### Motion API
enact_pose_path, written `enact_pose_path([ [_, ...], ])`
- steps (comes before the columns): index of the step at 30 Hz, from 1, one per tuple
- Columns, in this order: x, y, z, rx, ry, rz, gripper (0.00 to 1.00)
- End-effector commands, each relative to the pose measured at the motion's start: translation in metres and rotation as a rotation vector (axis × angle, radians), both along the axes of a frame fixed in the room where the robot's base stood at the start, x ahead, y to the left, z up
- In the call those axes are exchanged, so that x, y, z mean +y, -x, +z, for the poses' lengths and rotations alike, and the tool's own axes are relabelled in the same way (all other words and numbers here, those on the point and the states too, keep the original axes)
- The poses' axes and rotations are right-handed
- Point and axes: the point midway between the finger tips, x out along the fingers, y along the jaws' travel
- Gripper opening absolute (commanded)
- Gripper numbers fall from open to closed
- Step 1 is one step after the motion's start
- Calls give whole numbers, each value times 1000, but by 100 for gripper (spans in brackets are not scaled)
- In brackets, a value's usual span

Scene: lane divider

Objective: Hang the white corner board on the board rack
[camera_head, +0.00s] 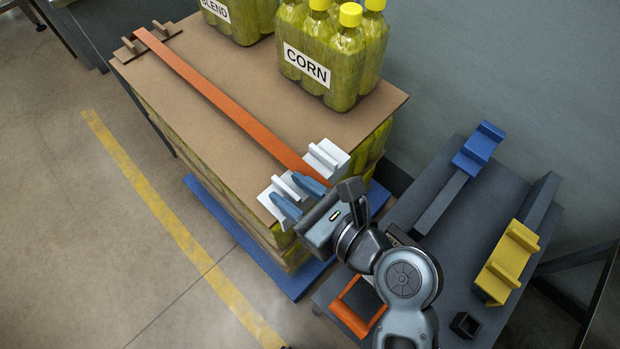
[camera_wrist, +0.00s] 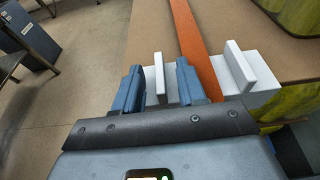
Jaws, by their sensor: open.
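The white corner board (camera_head: 326,157) sits on the near edge of the carton-topped stack, with two upright ribs. It also shows in the wrist view (camera_wrist: 263,93). An orange strap (camera_head: 215,95) runs across the stack top and passes between the ribs. My gripper (camera_head: 299,195) is open over the board's left part. In the wrist view its blue-grey fingers (camera_wrist: 158,85) stand on either side of the left rib; I cannot tell whether they touch it. The board rack appears to be the dark grey rails (camera_head: 440,205) at right, carrying a blue board (camera_head: 478,149) and a yellow board (camera_head: 508,262).
Yellow bottle packs, one labelled CORN (camera_head: 306,65), stand on the stack top. A brown corner board (camera_head: 130,48) is at the strap's far end. An orange frame (camera_head: 350,318) and a small dark cup (camera_head: 465,324) lie on the grey surface.

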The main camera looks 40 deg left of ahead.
Motion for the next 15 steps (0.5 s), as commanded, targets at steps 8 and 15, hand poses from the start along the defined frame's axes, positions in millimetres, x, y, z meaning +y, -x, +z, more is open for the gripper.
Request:
enact_pose_path([
  [8,5,0,-2,0,0,-1,40],
  [15,5,0,-2,0,0,-1,20],
])
